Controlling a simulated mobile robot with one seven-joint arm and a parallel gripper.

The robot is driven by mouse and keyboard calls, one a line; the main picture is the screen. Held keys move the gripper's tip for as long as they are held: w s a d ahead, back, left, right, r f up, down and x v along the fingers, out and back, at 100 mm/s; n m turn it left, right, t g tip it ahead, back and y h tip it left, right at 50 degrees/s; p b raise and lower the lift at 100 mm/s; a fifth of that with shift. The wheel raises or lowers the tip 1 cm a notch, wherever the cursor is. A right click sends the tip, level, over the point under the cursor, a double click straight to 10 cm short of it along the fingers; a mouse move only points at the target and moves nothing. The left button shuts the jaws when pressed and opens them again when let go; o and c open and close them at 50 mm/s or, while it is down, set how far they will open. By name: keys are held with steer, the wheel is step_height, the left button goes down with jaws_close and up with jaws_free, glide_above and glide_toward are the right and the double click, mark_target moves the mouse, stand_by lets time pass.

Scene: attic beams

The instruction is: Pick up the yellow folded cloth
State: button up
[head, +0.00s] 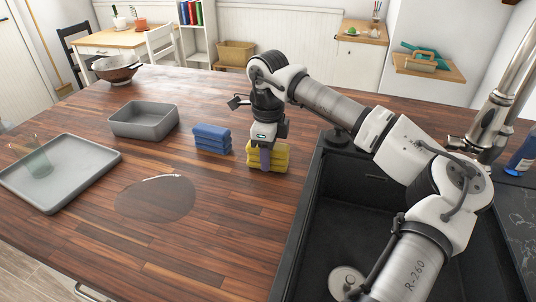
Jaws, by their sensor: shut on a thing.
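The yellow folded cloth (283,157) lies on the wooden counter, just left of the sink's back left corner. My gripper (265,158) points down over it and is shut on it, with a finger across the front of the cloth. The gripper hides part of the cloth's top and front. I cannot tell whether the cloth is clear of the counter. A blue folded cloth (212,139) sits to its left, a short gap away.
A wet-looking patch (155,199) is on the counter front. The black sink (345,220) is at right, with a faucet (490,120).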

step_height(320, 180, up, 20)
steer(key=b, duration=0.1)
stand_by(0.4)
steer(key=shift+f, duration=0.1)
steer(key=shift+o, duration=1.4)
steer(key=shift+c, duration=0.8)
